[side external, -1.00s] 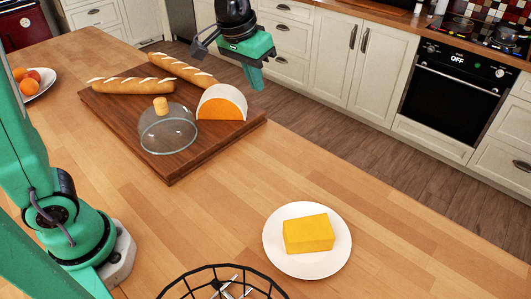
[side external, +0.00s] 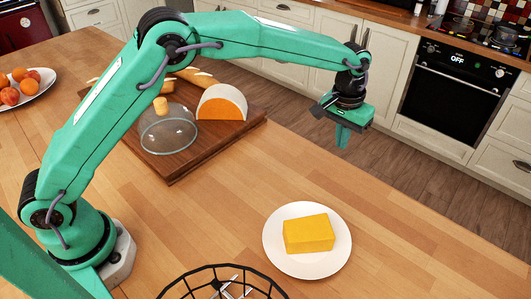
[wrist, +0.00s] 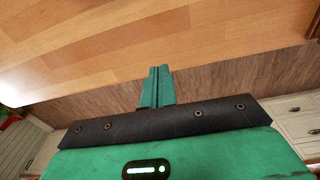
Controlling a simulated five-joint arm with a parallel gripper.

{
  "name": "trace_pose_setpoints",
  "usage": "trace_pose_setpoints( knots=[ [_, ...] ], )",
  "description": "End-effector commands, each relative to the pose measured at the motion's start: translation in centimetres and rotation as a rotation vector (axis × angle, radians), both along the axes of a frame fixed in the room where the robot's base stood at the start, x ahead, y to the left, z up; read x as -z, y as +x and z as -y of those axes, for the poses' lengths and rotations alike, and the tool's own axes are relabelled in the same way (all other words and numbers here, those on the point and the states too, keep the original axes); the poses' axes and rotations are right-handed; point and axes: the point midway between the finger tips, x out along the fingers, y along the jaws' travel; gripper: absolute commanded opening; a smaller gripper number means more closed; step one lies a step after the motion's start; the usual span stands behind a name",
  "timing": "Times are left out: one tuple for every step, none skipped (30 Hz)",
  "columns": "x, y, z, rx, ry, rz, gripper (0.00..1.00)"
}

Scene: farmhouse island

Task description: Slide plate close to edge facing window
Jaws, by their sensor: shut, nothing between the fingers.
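The white round plate (side external: 274,250) lies on the wooden island top at the lower right of the side external view. A yellow block (side external: 309,233) sits on it. My gripper (side external: 342,138) is in the air above and behind the plate in that view, apart from it, and points down. Its fingers are together and empty. In the wrist view my gripper (wrist: 157,80) shows its fingertips side by side, with the island top's edge and the floor beyond them. The plate is not visible in the wrist view. No window is visible.
A dark cutting board (side external: 190,158) holds bread, a glass dome (side external: 168,136) and an orange-faced cheese (side external: 222,103). A black wire basket (side external: 222,268) stands left of the plate. A fruit plate (side external: 48,92) is at far left. The wood between board and plate is clear.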

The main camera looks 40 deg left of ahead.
Motion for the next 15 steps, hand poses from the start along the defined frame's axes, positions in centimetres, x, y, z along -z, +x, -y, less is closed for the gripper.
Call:
trace_pose_setpoints(
  knots=[
    [1.4,0.3,0.9,0.002,0.005,-0.012,0.0],
    [2.1,0.4,1.4,0.003,0.007,-0.019,0.0],
    [3.0,0.5,2.0,0.004,0.01,-0.026,0.0],
    [3.7,0.7,2.5,0.005,0.012,-0.029,0.0],
    [4.3,0.7,2.9,0.006,0.015,-0.035,0.0],
    [5.2,0.8,3.3,0.005,0.018,-0.042,0.0],
    [5.7,0.8,3.7,0.005,0.019,-0.046,0.0],
    [6.3,0.9,4.0,0.006,0.021,-0.05,0.0],
    [6.9,0.9,4.4,0.007,0.024,-0.054,0.0],
    [7.3,0.9,4.7,0.007,0.025,-0.057,0.0],
    [7.6,0.9,4.9,0.007,0.026,-0.06,0.0],
    [8.0,0.9,5.1,0.007,0.028,-0.062,0.0],
    [8.2,0.9,5.2,0.007,0.028,-0.064,0.0],
    [8.4,0.9,5.3,0.006,0.029,-0.065,0.0],
    [8.6,0.9,5.4,0.006,0.03,-0.067,0.0]
  ],
)
